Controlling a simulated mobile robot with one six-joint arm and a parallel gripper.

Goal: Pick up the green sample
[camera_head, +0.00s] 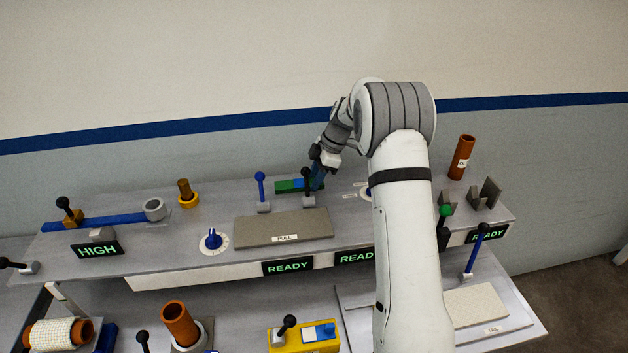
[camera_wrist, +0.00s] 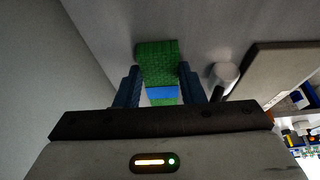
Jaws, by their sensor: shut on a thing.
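The green sample (camera_head: 286,186) is a long green bar with a blue band, lying at the back of the upper shelf in the head view. In the wrist view the green sample (camera_wrist: 157,62) sits between the two blue fingers, its blue band near the palm side. My gripper (camera_head: 316,182) reaches down at its right end in the head view, partly behind a black-knobbed lever. In the wrist view my gripper (camera_wrist: 158,84) is shut on the sample, with a finger against each side. Whether the sample touches the shelf is hard to tell.
A blue-knobbed lever (camera_head: 262,190) and a black-knobbed lever (camera_head: 307,186) stand just in front of the sample. A grey plate marked PULL (camera_head: 283,226) lies before them. A brown tube (camera_head: 461,157) stands at right. The wall is close behind.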

